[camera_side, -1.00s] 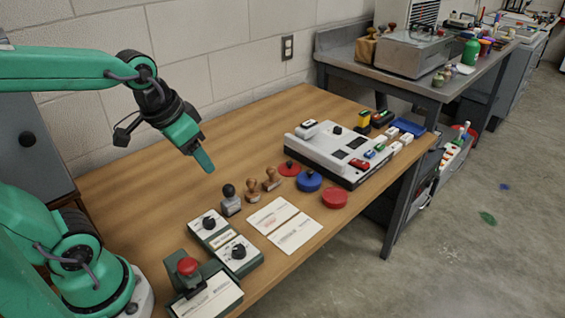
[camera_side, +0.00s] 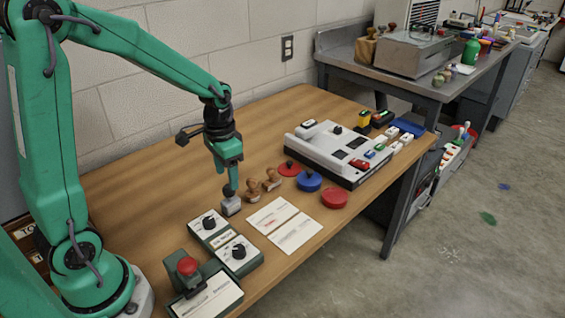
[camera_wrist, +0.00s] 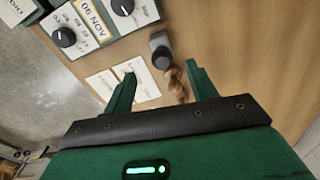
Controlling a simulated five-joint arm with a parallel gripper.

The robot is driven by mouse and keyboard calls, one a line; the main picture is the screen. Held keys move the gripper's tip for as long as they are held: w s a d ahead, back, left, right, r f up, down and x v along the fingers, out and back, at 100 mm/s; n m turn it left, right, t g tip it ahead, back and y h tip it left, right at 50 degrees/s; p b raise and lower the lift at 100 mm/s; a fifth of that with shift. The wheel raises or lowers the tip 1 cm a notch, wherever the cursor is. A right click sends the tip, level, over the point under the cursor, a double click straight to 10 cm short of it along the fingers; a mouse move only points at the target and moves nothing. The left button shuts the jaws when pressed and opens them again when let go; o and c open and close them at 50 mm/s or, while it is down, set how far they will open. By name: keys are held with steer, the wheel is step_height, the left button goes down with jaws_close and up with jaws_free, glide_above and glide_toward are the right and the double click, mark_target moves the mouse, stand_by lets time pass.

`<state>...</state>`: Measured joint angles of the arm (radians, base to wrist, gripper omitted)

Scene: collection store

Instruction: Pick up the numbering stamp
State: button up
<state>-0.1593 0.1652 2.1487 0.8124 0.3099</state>
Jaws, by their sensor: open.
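A small grey stamp with a dark knob, which looks like the numbering stamp (camera_side: 231,206), stands upright on the wooden table. In the wrist view the stamp (camera_wrist: 160,47) lies just beyond my fingertips, roughly in line with the gap between them. My gripper (camera_side: 231,189) points down over it, open and empty; the fingers hide the stamp's knob in the side view. In the wrist view my gripper (camera_wrist: 160,70) has its two green fingers apart. I cannot tell whether a finger touches the stamp.
Two wooden-handled stamps (camera_side: 272,180) stand close behind and right of the grey stamp. Dial boxes (camera_side: 240,256) are in front, printed cards (camera_side: 294,233) to the right. A white machine (camera_side: 335,150) stands farther back. The table's back left (camera_side: 140,190) is clear.

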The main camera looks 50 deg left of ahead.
mark_target(229, 196)
steer(key=shift+w+a+f, duration=0.1)
steer(key=shift+w+f, duration=0.05)
steer(key=shift+f, duration=0.25)
steer(key=shift+f, duration=1.3)
steer(key=shift+f, duration=2.6)
steer(key=c, duration=1.1)
